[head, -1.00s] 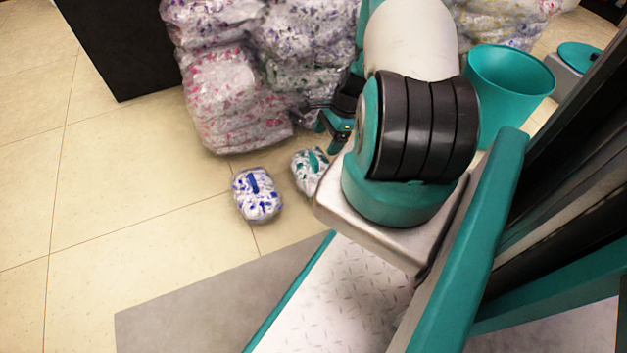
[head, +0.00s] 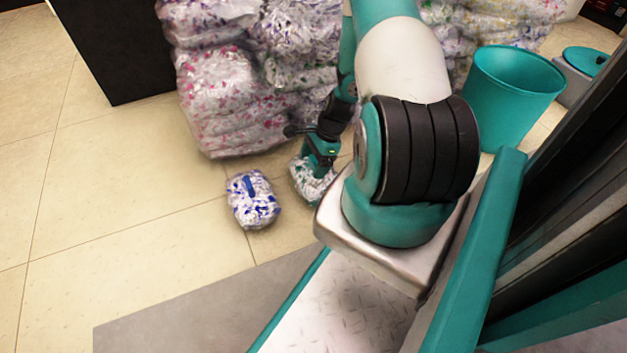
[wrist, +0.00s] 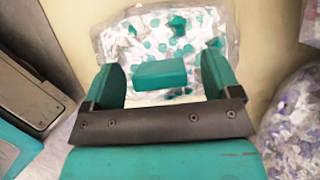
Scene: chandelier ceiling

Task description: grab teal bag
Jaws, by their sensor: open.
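The teal bag (wrist: 165,35) is a clear, crinkled bag with teal spots and a solid teal block (wrist: 160,73) on top. In the wrist view it lies just beyond and below my gripper (wrist: 162,75). The two teal fingers are apart, one on each side of the block, with a gap visible between the block and each finger. In the head view my gripper (head: 318,168) is right over the teal bag (head: 313,183) and hides part of it. I cannot tell whether the fingers touch the bag.
A similar bag with blue spots (head: 252,200) lies on the floor to the left. Large piled bags (head: 230,100) stand behind. A teal bin (head: 512,95) is at the back right and a black block (head: 115,50) at the back left. The tiled floor at left is clear.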

